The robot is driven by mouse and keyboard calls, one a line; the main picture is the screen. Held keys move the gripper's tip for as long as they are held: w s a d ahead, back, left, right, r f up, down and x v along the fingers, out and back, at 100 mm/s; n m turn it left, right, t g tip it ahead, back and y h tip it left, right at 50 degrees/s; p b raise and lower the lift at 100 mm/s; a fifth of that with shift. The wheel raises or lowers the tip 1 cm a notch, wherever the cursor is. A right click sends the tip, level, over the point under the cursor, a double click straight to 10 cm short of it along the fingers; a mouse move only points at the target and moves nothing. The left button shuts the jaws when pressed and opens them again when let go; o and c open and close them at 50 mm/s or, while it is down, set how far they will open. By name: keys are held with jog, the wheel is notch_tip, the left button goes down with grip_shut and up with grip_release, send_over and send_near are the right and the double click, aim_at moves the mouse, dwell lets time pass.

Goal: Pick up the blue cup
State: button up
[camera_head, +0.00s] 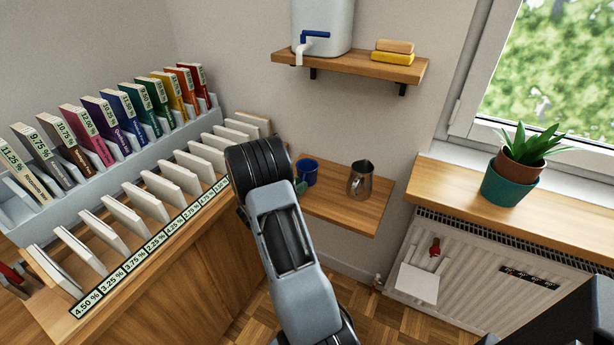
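The blue cup (309,171) stands upright on a small wooden shelf (345,209) low in the corner. Its left part is hidden behind my arm. A steel pitcher stands to its right, apart from it. My arm reaches up from the bottom of the picture and ends close in front of the cup's left side. My gripper is hidden behind the arm's dark end joint, so its fingers and whether they touch the cup cannot be made out. A small green patch shows at the arm's edge, just below the cup.
The steel pitcher (360,180) is close by. A wooden counter (170,262) with a book rack (205,118) and white dividers lies left. A wall shelf (350,66) with a water container (322,22) hangs above. A radiator (470,275) and plant pot (507,184) are right.

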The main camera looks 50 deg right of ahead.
jog(key=shift+d, duration=0.45)
jog(key=shift+c, duration=0.5)
grip_shut()
jog(key=shift+r, duration=0.1)
